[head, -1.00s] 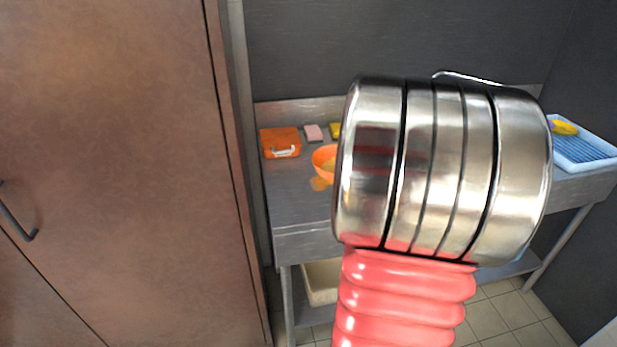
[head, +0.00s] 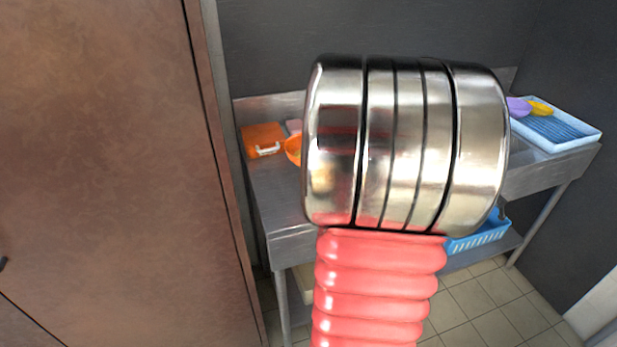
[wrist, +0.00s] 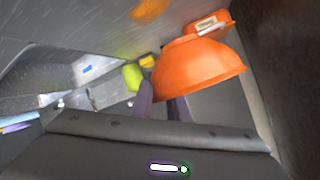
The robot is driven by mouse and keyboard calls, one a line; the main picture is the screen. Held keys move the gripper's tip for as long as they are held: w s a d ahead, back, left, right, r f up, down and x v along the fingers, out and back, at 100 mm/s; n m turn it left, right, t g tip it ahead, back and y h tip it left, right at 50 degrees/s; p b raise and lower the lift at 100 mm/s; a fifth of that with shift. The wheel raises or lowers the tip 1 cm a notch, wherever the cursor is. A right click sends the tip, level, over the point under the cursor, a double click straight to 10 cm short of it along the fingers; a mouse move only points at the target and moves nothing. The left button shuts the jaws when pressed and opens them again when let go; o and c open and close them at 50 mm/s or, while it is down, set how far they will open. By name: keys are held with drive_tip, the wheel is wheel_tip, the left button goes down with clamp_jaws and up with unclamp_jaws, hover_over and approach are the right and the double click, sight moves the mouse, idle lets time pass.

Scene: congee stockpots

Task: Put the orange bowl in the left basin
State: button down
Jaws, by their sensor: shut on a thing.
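The orange bowl (wrist: 200,68) fills the upper right of the wrist view, tilted. My gripper (wrist: 162,98) shows two purple-grey fingers at the bowl's near left edge, shut on it. In the head view only a sliver of the orange bowl (head: 293,151) shows left of my steel wrist, which hides the gripper. A sink basin (head: 530,150) shows partly right of my arm. In the wrist view a basin (wrist: 92,68) with a blue mark lies to the left. My arm hides the counter's middle, so I cannot tell which basin is the left one.
A blue-and-white rack (head: 565,130) holds purple and yellow bowls at right. A blue basket (head: 480,238) sits below. A tall brown cabinet (head: 90,170) stands at left.

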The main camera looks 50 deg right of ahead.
drive_tip(key=shift+w+a, duration=0.1)
drive_tip(key=shift+w, duration=0.05)
drive_tip(key=shift+f, duration=2.95)
drive_tip(key=shift+f, duration=0.1)
drive_tip(key=shift+f, duration=1.95)
drive_tip(key=c, duration=1.7)
unclamp_jaws()
